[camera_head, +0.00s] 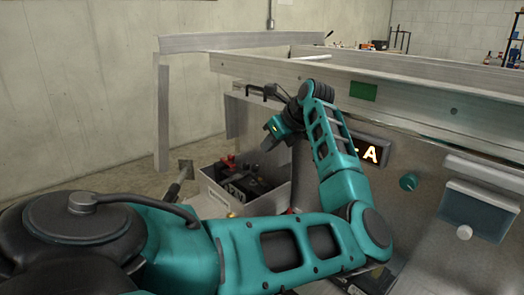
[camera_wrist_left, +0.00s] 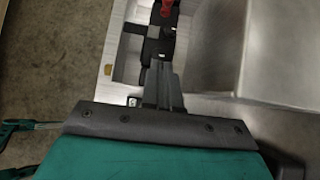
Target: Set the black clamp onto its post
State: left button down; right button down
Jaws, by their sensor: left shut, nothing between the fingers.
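Black clamps with red parts (camera_head: 245,184) lie jumbled in an open grey box (camera_head: 212,193) in the head view; I cannot tell which one is the task's clamp. In the left wrist view a black clamp-like piece (camera_wrist_left: 153,47) with a red handle (camera_wrist_left: 166,8) lies just ahead of the fingertips. My left gripper (camera_head: 268,145) is shut and empty, pointing down above the box; its closed fingers also show in the left wrist view (camera_wrist_left: 163,75). Whether they touch the black piece is unclear. I cannot make out the post for certain. My right gripper is not in view.
An aluminium trailer frame (camera_head: 420,89) runs along the right, behind my arm. A dark hooked bar (camera_head: 262,91) shows by its near corner. A lit sign (camera_head: 370,153) and a grey box with a knob (camera_head: 480,215) are at the right.

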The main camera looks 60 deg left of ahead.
pick_arm(q)
jog(key=s+v, duration=0.1)
jog(key=v, duration=0.6)
jog(key=shift+w+d+r, duration=0.15)
jog(key=shift+w+r, duration=0.05)
jog(key=shift+w, duration=0.3)
